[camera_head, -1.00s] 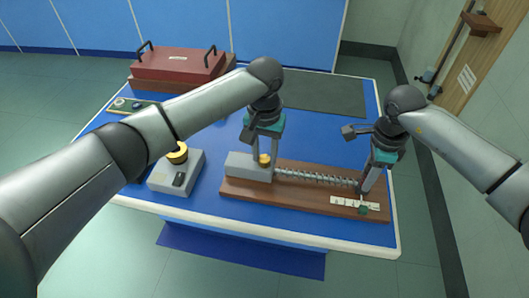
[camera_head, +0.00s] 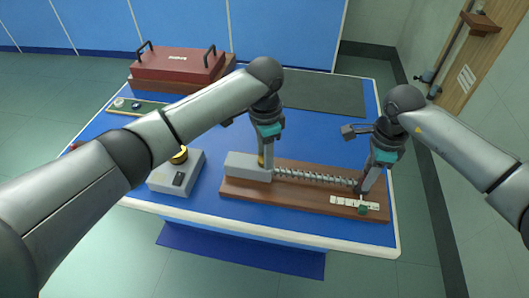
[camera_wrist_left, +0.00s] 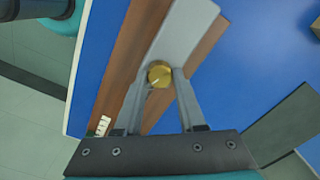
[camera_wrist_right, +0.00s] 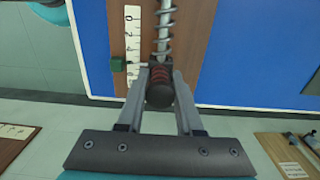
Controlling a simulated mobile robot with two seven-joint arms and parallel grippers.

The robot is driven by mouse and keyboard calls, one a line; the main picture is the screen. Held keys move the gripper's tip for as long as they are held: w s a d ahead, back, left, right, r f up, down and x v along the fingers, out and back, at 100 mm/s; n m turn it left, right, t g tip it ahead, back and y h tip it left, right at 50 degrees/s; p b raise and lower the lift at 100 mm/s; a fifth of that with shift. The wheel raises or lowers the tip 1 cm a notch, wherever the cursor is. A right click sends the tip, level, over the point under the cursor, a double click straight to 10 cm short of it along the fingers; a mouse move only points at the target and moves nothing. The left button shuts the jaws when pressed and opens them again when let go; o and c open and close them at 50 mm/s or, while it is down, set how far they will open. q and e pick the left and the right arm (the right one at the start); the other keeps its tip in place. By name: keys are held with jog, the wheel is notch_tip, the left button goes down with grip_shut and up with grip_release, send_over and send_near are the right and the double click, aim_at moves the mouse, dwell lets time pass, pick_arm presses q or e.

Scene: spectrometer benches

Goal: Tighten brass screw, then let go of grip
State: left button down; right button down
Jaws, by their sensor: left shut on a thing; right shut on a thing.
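The brass screw (camera_wrist_left: 159,74) is a round knurled knob on top of the grey block (camera_head: 245,166) at the left end of the brown wooden base (camera_head: 300,192). My left gripper (camera_head: 266,163) is shut on the brass screw from above, one finger on each side in the left wrist view. A coiled spring on a rod (camera_head: 318,177) runs right from the block. My right gripper (camera_head: 363,190) is shut on the dark grip with red bands (camera_wrist_right: 160,88) at the rod's right end. A white scale (camera_wrist_right: 132,45) with a green marker (camera_wrist_right: 118,62) lies beside it.
A grey box with a yellow knob (camera_head: 176,174) stands left of the base. A red case with black handles (camera_head: 178,66) and a dark mat (camera_head: 322,95) are at the back. The blue bench top is clear in front of the base.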

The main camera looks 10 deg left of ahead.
pick_arm(q)
jog(key=shift+m, duration=0.6)
pick_arm(e)
jog(key=shift+d, duration=0.1)
pick_arm(q)
jog(key=shift+m, duration=0.3)
jog(key=c, duration=0.5)
grip_release()
notch_tip(320, 180, up, 12)
pick_arm(e)
jog(key=shift+c, duration=2)
grip_release()
